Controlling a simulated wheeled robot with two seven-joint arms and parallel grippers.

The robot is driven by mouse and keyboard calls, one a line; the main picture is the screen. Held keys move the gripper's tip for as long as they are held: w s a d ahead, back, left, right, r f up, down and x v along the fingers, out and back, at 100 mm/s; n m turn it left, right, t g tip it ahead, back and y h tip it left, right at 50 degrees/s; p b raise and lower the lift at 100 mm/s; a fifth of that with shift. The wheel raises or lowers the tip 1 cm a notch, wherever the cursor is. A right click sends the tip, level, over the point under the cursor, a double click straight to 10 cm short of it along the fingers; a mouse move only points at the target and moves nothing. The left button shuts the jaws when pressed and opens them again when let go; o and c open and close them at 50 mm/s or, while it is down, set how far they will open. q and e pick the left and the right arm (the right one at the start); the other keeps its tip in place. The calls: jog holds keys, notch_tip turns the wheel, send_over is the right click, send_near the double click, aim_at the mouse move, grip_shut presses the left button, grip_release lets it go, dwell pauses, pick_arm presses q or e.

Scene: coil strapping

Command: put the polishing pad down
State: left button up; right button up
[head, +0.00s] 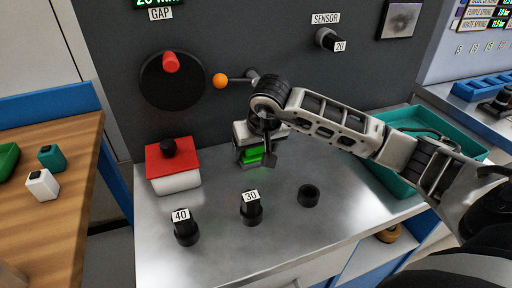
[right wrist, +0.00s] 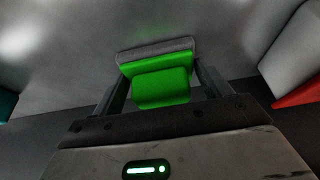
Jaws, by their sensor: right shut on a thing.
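The polishing pad (right wrist: 160,80) is a green block with a grey layer along its far side. It sits between the two fingers of my right gripper (right wrist: 163,85), which is shut on it. In the head view the green pad (head: 252,156) shows below my right gripper (head: 255,155), low over the metal bench top (head: 225,215). I cannot tell whether its underside touches the bench. My left gripper is not in view.
A white box with a red lid (head: 172,165) stands left of the pad. Black plugs labelled 40 (head: 186,232) and 30 (head: 251,210) and a black ring (head: 308,195) stand in front. A teal tray (head: 400,190) lies right, under my arm. Bare bench lies between them.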

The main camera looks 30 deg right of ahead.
jog(key=o, duration=0.9)
jog(key=shift+r+p, duration=0.3)
jog(key=shift+r, duration=0.15)
jog(key=v, duration=1.1)
jog(key=shift+s+r, duration=0.2)
jog(key=shift+s, duration=0.05)
jog(key=shift+s+a+f, duration=0.1)
